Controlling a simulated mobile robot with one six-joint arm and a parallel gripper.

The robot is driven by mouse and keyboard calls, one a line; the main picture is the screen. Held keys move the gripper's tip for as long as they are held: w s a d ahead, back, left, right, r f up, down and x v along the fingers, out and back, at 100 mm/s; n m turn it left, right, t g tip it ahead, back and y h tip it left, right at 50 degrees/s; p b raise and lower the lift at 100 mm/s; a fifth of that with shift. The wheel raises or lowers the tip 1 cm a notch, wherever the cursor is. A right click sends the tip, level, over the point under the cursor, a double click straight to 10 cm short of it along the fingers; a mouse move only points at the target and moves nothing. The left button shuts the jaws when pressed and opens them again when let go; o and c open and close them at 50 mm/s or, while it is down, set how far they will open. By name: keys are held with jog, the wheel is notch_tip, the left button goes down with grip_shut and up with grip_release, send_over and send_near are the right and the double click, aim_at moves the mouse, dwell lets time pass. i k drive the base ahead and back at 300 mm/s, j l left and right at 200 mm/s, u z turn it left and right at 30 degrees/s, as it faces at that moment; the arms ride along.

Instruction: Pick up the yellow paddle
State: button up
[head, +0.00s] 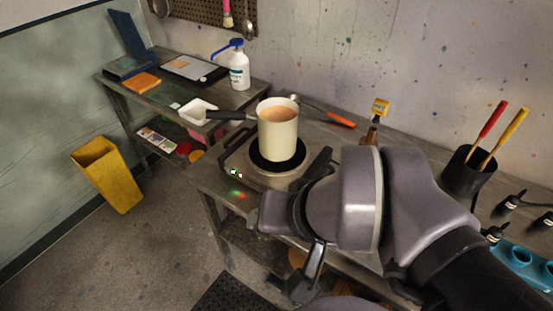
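The yellow paddle (512,131) stands tilted in a black holder (465,177) at the right, beside a red-handled paddle (492,119). Their lower ends are hidden inside the holder. My gripper (304,284) hangs low in front of the bench, well to the left of and below the holder, apart from the paddle. Only part of it shows beneath my arm, and its opening cannot be made out.
A beige pot (278,140) of brownish liquid stands on a burner (240,160). An orange-handled tool (335,117) and a yellow-topped brush (380,107) are behind it. Dark bottles (509,204) and a blue rack (522,254) are at the right. A yellow bin (108,178) stands left.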

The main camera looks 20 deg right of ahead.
aim_at(524, 112)
jog(key=z, duration=2.15)
jog(key=u, duration=1.95)
jog(key=z, duration=1.95)
jog(key=l, duration=0.5)
